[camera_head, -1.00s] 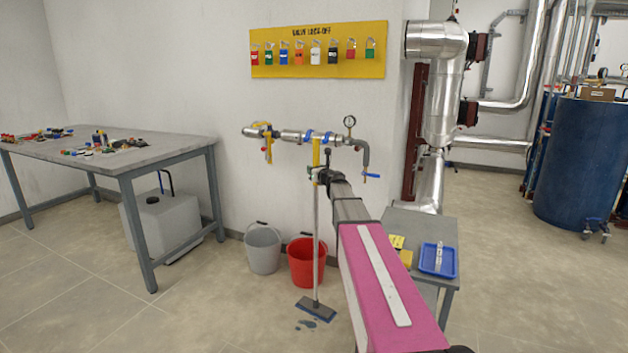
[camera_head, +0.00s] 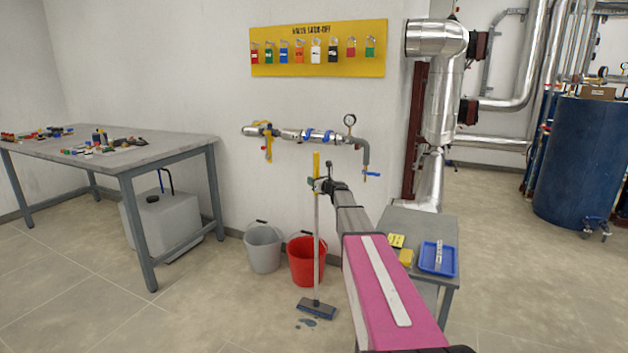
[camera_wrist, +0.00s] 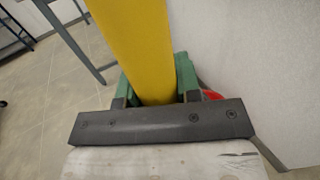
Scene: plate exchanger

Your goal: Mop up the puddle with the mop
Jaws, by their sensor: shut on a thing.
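The mop stands upright with a grey pole (camera_head: 317,240), a yellow top and a flat blue-grey head (camera_head: 316,308) on the floor. My gripper (camera_head: 318,186) is shut on the pole near its upper part, at the yellow grip; in the wrist view the yellow grip (camera_wrist: 138,45) sits between the green fingers of my gripper (camera_wrist: 155,88). The puddle (camera_head: 306,323) shows as small dark wet patches on the floor just in front of the mop head. Whether the head covers more of it cannot be seen.
A grey bucket (camera_head: 263,249) and a red bucket (camera_head: 301,262) stand by the wall behind the mop. A valve pipe (camera_head: 305,136) runs above. A small grey table (camera_head: 420,225) with a blue tray (camera_head: 437,271) is at right. The floor left of the mop is clear.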

